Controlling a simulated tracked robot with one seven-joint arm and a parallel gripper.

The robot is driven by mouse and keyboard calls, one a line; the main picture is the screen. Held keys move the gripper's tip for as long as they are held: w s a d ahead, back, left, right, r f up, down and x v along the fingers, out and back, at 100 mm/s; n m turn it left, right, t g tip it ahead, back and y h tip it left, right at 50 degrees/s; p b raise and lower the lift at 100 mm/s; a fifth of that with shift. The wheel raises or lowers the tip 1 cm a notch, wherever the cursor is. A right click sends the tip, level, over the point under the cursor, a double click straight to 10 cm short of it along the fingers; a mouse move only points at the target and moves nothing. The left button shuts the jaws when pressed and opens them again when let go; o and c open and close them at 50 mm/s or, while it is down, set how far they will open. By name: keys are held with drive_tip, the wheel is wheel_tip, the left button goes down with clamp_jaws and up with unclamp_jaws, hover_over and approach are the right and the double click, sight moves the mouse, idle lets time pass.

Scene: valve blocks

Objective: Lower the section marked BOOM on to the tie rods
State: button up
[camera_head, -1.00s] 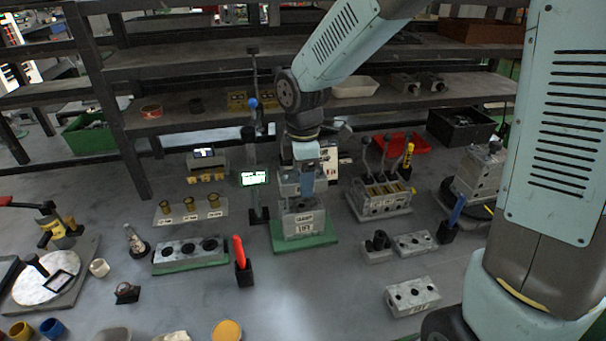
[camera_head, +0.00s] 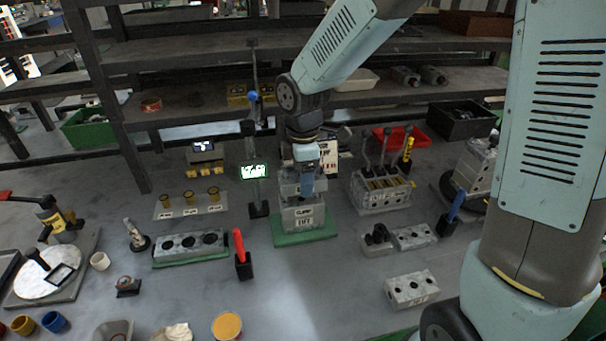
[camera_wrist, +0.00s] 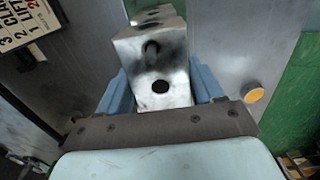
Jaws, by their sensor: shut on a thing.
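My gripper (camera_head: 306,182) is in the middle of the head view, above a green plate (camera_head: 318,235). In the wrist view its two blue-grey fingers (camera_wrist: 161,86) are shut on a grey metal section (camera_wrist: 157,52) with dark round holes. No BOOM mark is readable on it. Below the gripper in the head view stands a grey block (camera_head: 304,213) with white labels on its front, on the green plate. I cannot tell whether the held section touches it. The tie rods cannot be made out; the gripper and section hide that spot.
A lever-topped valve bank (camera_head: 382,192) stands close to the right. A lit display on a post (camera_head: 254,171) is close to the left. A loose block (camera_head: 411,288) lies front right, and a red-handled tool (camera_head: 240,247) stands front left. Shelves (camera_head: 220,118) cross behind.

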drive_tip(key=shift+f, duration=1.55)
drive_tip(key=o, duration=1.5)
wheel_tip(320, 180, up, 14)
drive_tip(key=shift+f, duration=0.15)
drive_tip(key=s+d+r+m+t, duration=0.2)
drive_tip(key=s+d+r+m, duration=0.2)
drive_tip(key=s+d+m, duration=0.3)
drive_tip(key=s+d+r+m+t, duration=0.3)
drive_tip(key=s+d+r+m, duration=0.2)
drive_tip(key=d+m, duration=0.9)
drive_tip(key=s+d, duration=0.2)
drive_tip(key=d, duration=0.2)
drive_tip(key=shift+d+t, duration=0.3)
